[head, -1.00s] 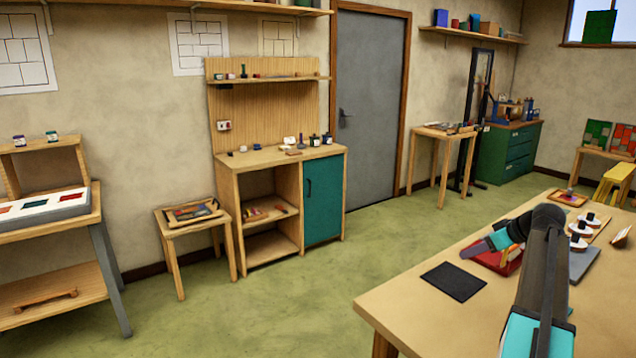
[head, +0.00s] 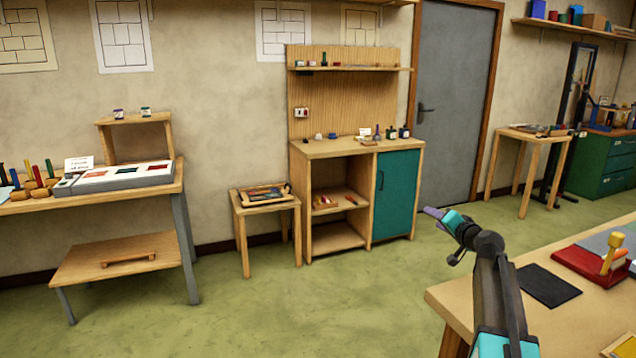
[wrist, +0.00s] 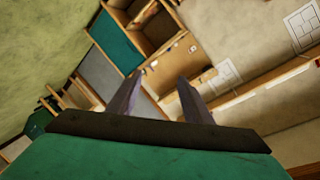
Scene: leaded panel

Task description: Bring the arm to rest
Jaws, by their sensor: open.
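My gripper (head: 434,213) is at the end of my raised arm, on the right side of the head view, in front of the teal-doored cabinet and left of the near table. In the wrist view my gripper (wrist: 158,92) shows two fingers standing apart with nothing between them. Beyond the fingers the wrist view shows the cabinet, the grey door and the wall, all tilted. My gripper touches nothing that I can see.
The near table (head: 470,290) at the right holds a black mat (head: 548,286) and a red tray (head: 585,262). A small stool (head: 265,205), the cabinet (head: 398,195) and a workbench (head: 120,190) line the wall. The green floor (head: 330,300) between is clear.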

